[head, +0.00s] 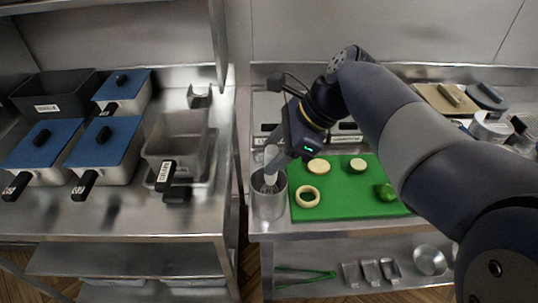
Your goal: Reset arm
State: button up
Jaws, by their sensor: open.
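My gripper (286,160) reaches down from my dark blue and grey arm, which comes in from the right. It is open, close above a metal cylindrical container (268,207) at the left edge of the right counter. A light-coloured utensil stands in the container near the fingers; I cannot tell whether the fingers touch it. The fingertips are small and partly merge with the utensil and the container's rim.
Blue-lidded pans (105,140) and an empty metal fryer basket (178,135) stand on the left counter. A gap separates the counters. Tongs lie on the lower shelf.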

jog(key=v, duration=0.8)
jog(key=shift+d+r, duration=0.2)
jog(key=shift+r, duration=0.05)
jog(key=shift+f, duration=0.1)
jog(key=x, duration=1.1)
jog(key=shift+s+a, duration=0.1)
jog(key=shift+a, duration=0.05)
notch_tip(320, 180, up, 3)
jog(key=shift+r+p, duration=0.1)
jog(key=shift+p, duration=0.6)
jog(key=shift+r, duration=0.4)
jog(key=shift+f, duration=0.1)
